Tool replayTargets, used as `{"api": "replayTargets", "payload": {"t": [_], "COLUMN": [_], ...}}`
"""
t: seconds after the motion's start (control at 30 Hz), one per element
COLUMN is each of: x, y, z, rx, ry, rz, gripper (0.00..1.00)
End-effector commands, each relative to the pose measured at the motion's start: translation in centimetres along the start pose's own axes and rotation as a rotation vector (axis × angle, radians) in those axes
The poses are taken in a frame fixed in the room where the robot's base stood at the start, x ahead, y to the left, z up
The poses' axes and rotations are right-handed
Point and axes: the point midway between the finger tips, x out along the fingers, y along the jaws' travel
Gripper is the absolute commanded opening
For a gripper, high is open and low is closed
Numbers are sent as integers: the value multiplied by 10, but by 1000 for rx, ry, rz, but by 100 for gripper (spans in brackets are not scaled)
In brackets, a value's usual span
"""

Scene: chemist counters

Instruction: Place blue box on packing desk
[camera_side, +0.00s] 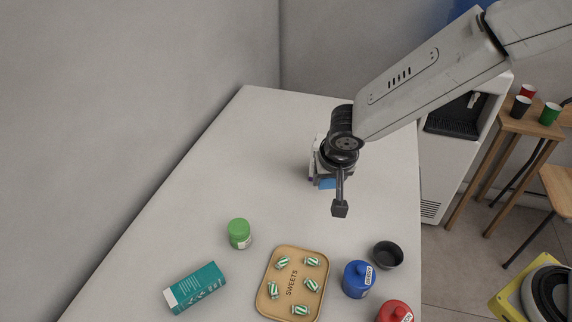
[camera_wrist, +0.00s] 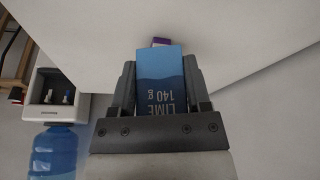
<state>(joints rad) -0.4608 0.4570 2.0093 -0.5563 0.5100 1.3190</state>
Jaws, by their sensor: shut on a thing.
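The blue box (camera_wrist: 160,85), printed "LIME 140 g", is between the two fingers of my gripper (camera_wrist: 160,95) in the wrist view, and the gripper is shut on it. In the side view a small blue part of the box (camera_side: 327,183) shows under my gripper (camera_side: 322,176), most of it hidden by the wrist. The white counter (camera_side: 240,150) lies below; I cannot tell if the box touches it. A purple thing (camera_wrist: 161,41) shows just beyond the box in the wrist view.
A teal box (camera_side: 195,287), a green-lidded jar (camera_side: 239,233), a "SWEETS" tray (camera_side: 262,296) with several striped sweets, a blue jar (camera_side: 357,279), a red jar (camera_side: 395,312) and a black bowl (camera_side: 388,255) stand at the near end. The far left counter is clear.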

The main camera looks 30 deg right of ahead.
Motion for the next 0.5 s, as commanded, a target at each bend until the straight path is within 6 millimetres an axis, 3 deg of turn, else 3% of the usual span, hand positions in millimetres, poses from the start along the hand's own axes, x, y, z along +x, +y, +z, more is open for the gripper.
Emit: {"api": "replayTargets", "payload": {"t": [0.2, 0.5], "x": [28, 41], "y": [0, -1], "z": [10, 15], "rx": [-1, 1], "ry": [32, 47], "rz": [0, -2], "gripper": [0, 0]}}
